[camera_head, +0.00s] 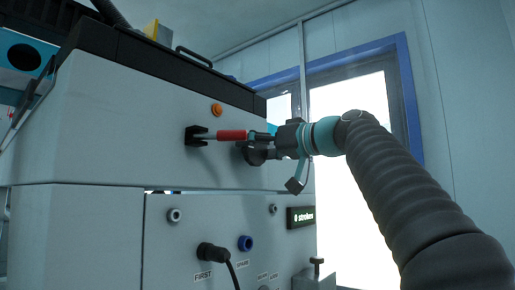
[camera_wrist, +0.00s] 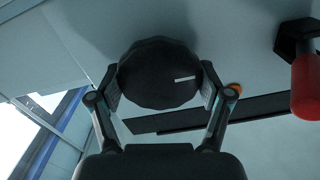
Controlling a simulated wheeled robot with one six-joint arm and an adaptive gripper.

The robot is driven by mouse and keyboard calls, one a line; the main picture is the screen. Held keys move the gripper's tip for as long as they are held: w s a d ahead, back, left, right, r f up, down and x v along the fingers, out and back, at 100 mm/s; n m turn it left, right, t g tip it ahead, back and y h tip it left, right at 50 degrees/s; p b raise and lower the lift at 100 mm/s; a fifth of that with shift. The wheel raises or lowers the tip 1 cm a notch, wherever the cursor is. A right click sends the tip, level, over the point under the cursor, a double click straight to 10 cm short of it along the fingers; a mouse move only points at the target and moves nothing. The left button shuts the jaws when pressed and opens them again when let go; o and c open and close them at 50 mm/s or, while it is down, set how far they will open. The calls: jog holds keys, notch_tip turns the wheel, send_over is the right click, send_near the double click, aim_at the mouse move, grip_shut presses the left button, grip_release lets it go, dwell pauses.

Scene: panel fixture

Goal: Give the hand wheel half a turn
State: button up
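The hand wheel (camera_wrist: 158,72) is a dark, many-sided knob with a short white mark on its face, right of centre. In the wrist view it sits between the two fingers of my gripper (camera_wrist: 160,84), with a pad against its rim on each side. In the head view my gripper (camera_head: 276,143) is at the right part of the grey panel, and the dark wheel (camera_head: 254,153) shows partly at its fingers. The far side of the wheel is hidden.
A red-handled lever (camera_head: 232,135) on a black mount (camera_head: 196,136) sticks out close left of my gripper; its red grip also shows in the wrist view (camera_wrist: 306,85). An orange button (camera_head: 217,110) is above. Below are a plugged cable (camera_head: 212,252), sockets and a small display (camera_head: 301,217).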

jog(key=o, duration=0.3)
jog(key=shift+a, duration=0.15)
jog(key=v, duration=1.2)
jog(key=shift+s, duration=0.1)
